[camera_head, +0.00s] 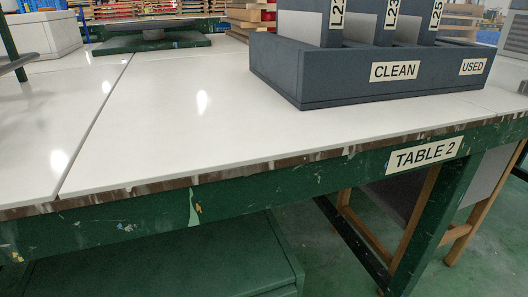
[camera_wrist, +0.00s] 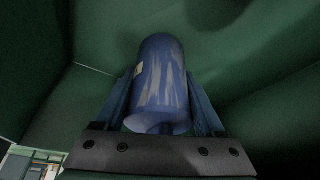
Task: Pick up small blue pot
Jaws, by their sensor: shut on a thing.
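The small blue pot (camera_wrist: 161,88) shows in the wrist view, a rounded blue cylinder with pale streaks and a small light label on its left side. My gripper (camera_wrist: 161,95) has a finger on each side of the pot and is shut on it. The pot lies lengthwise between the fingers in this view, its near end close to the dark gripper body. Dark green surfaces surround it. I cannot tell whether the pot touches them. Neither the pot nor my gripper shows in the head view.
In the head view, a white-topped table (camera_head: 190,130) has a green frame and a "TABLE 2" label. A dark grey box (camera_head: 335,80) labelled "CLEAN" and "USED" stands at its back right. A green cabinet (camera_head: 170,265) is below the front edge. The table's front middle is clear.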

